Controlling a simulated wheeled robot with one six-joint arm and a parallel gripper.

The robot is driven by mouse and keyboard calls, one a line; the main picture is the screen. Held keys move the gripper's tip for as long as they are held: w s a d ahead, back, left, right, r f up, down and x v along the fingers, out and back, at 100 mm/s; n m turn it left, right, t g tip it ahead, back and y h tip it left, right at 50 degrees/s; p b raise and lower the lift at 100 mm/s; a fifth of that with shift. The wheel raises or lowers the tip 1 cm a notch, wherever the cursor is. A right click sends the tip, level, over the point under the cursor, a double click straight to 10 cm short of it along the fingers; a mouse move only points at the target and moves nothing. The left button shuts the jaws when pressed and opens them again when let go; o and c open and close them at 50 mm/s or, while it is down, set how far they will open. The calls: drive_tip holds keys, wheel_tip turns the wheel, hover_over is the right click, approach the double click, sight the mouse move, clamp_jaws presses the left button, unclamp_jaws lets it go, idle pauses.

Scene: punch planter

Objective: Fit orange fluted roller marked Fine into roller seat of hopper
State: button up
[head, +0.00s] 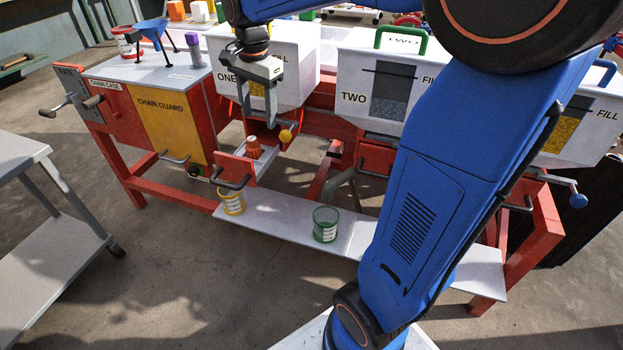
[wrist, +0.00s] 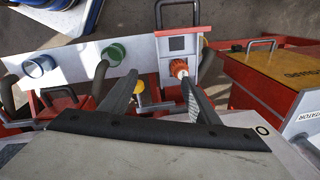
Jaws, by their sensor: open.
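An orange fluted roller (head: 253,147) stands upright in a pulled-out red drawer (head: 236,167) below the front of hopper ONE (head: 297,65). The roller also shows in the wrist view (wrist: 180,68), with a pale top. Its marking is too small to read. My gripper (head: 258,107) is open and empty in front of hopper ONE, above the roller. In the wrist view my fingers (wrist: 160,80) point toward the drawer, and the roller shows close by the right fingertip. I cannot tell whether the roller is fully down in its place.
A white shelf (head: 280,219) holds a yellow cup (head: 232,202) and a green cup (head: 326,224). A crank with a yellow knob (head: 286,135) sticks out beside the drawer. Hopper TWO (head: 388,85) stands to the right.

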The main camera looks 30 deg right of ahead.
drive_tip(key=s+f+n+t, duration=0.2)
drive_tip(key=s+n, duration=0.4)
drive_tip(key=s, duration=0.6)
drive_tip(key=s+f+n+t, duration=0.1)
drive_tip(key=s+f+n, duration=0.3)
drive_tip(key=s, duration=0.9)
drive_tip(key=n, duration=0.3)
drive_tip(key=shift+s+d+n+t, duration=0.25)
drive_tip(key=shift+n+t, duration=0.05)
drive_tip(key=shift+t, duration=0.1)
